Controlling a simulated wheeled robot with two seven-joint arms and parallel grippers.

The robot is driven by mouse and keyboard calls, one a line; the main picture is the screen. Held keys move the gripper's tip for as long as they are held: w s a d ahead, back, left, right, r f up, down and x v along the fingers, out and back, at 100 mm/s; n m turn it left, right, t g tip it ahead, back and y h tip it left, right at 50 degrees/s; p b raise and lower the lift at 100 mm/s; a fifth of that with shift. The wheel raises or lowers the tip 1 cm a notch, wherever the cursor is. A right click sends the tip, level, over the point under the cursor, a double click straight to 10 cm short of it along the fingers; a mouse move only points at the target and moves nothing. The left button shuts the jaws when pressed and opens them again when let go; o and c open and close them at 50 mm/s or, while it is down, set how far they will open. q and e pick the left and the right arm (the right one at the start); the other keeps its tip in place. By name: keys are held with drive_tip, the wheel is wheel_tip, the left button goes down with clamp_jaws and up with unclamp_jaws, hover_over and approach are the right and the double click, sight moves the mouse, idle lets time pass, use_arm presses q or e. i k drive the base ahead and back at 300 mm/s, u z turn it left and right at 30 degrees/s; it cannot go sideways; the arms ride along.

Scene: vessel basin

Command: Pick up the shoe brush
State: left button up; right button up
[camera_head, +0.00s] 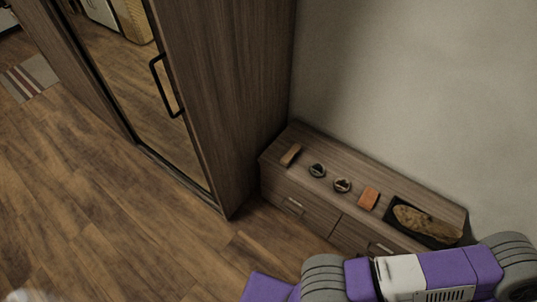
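A small brown wooden block-like item (290,155), which looks like the shoe brush, lies at the left end of a low wooden cabinet's top. Its bristles cannot be made out. Neither of my grippers shows in the head view. A purple and grey part of my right arm crosses the bottom right, in front of the cabinet's lower right end.
On the low cabinet (300,137) also lie two small round tins (317,170) (342,185), an orange-brown block (368,198) and a dark tray (397,213) with a tan lumpy object (425,222). A tall mirrored wardrobe (225,90) stands left of it. The wooden floor (120,220) in front is clear.

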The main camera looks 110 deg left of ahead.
sight(287, 159)
drive_tip(key=u, duration=3.15)
drive_tip(key=i, duration=0.95)
drive_tip(key=z, duration=0.5)
